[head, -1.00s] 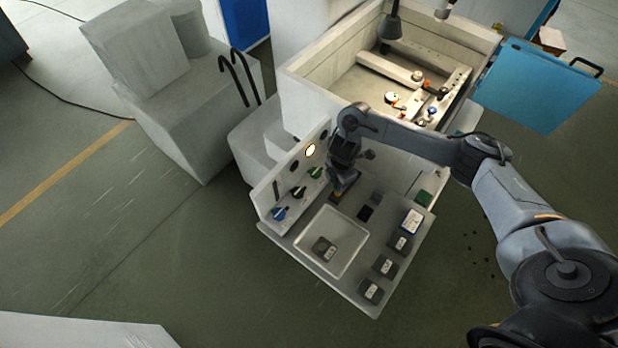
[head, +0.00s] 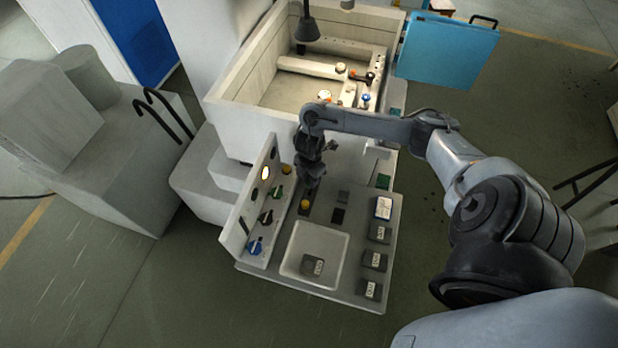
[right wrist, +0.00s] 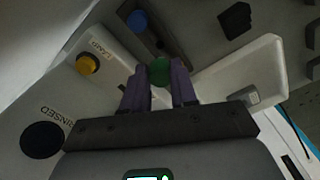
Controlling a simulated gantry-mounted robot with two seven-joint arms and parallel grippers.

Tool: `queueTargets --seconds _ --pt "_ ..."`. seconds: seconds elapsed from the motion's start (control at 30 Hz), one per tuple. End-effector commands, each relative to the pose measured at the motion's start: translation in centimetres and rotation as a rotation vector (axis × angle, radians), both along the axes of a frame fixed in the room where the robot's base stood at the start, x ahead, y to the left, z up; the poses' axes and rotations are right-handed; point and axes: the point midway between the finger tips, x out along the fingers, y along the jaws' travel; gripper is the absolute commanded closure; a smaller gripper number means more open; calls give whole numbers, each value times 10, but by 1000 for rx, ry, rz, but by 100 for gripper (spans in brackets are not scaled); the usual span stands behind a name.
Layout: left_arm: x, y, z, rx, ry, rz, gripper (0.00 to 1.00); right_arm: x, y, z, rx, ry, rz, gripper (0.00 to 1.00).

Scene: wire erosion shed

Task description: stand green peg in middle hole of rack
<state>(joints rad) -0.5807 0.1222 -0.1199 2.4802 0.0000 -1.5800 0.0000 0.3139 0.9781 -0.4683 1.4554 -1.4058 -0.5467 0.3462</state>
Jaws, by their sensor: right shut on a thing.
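My right gripper (head: 311,182) reaches down to the console deck beside the upright switch panel. In the right wrist view its purple-grey fingers (right wrist: 158,90) are shut on the green peg (right wrist: 159,70), whose round green top shows between them. The rack appears as a dark bar (right wrist: 165,42) just beyond the peg, with a round blue piece (right wrist: 138,20) at its far end. In the head view a yellow round piece (head: 304,204) shows just below the gripper. The rack's middle hole is hidden, and I cannot tell whether the peg touches the rack. My left gripper is not in view.
The switch panel (head: 248,225) stands close left of the gripper. A yellow button (right wrist: 87,63) is left of the fingers in the wrist view. A pale tray (head: 340,262) holding a dark block (head: 313,265) lies in front; labelled blocks line the right edge. The basin (head: 240,90) stands behind.

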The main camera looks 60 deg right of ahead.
Motion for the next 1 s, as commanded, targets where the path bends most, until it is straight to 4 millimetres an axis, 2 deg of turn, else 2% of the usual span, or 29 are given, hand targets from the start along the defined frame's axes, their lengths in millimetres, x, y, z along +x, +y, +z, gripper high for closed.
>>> queueTargets --seconds 0.6,1.0 --pt "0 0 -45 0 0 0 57 0 0 -43 1 0 0 100" --pt "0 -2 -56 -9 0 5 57 0 1 -62 1 0 0 100"
